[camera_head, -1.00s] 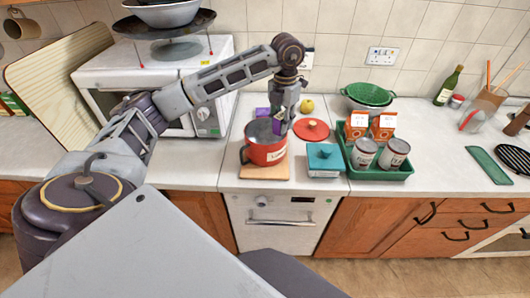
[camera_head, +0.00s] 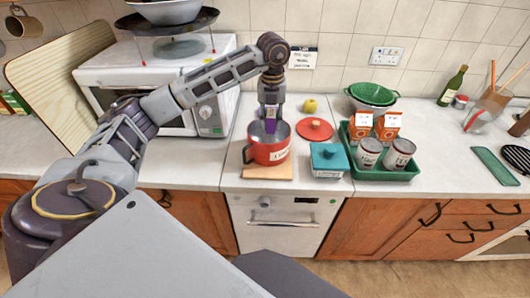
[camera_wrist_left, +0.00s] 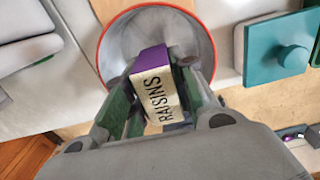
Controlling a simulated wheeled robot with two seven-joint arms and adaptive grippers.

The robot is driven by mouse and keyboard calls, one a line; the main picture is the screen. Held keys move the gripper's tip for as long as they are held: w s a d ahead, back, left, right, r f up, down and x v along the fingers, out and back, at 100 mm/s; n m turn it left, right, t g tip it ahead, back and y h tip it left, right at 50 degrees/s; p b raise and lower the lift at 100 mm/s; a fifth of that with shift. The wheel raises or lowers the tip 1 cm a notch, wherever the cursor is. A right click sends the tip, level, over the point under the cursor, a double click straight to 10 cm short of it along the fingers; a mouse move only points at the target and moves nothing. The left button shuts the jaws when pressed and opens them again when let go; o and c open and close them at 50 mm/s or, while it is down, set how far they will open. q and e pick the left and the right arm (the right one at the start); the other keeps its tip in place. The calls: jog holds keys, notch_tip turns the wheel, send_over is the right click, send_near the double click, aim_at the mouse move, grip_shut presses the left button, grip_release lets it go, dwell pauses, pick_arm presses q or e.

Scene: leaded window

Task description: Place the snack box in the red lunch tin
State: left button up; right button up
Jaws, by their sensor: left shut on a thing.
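The snack box (camera_wrist_left: 152,84) is purple and cream with "RAISINS" on it; its purple part (camera_head: 270,125) shows in the head view. My left gripper (camera_head: 270,113) is shut on it, pointing down, with a finger on each side in the wrist view. The open red lunch tin (camera_head: 268,152) has a pale label and a dark handle; its red rim (camera_wrist_left: 105,42) shows in the wrist view. The box is over the tin's opening, its lower end overlapping the mouth; I cannot tell how deep it reaches. My right gripper is not in view.
The tin stands on a wooden board (camera_head: 266,173). A red lid (camera_head: 315,129), a teal lidded box (camera_head: 328,158) and a green tray (camera_head: 397,175) with cans and cartons are to the right. A yellow fruit (camera_head: 310,105) lies behind; a microwave (camera_head: 212,118) stands left.

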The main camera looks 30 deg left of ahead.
pick_arm(q)
jog(key=shift+a, duration=0.1)
jog(key=shift+f, duration=0.1)
dwell(0.3)
jog(key=shift+f+p, duration=0.3)
jog(key=shift+f, duration=2.8)
jog(key=shift+f, duration=1.85)
jog(key=shift+f, duration=0.1)
jog(key=o, duration=1.1)
jog(key=shift+c, duration=0.2)
jog(key=shift+r, duration=0.2)
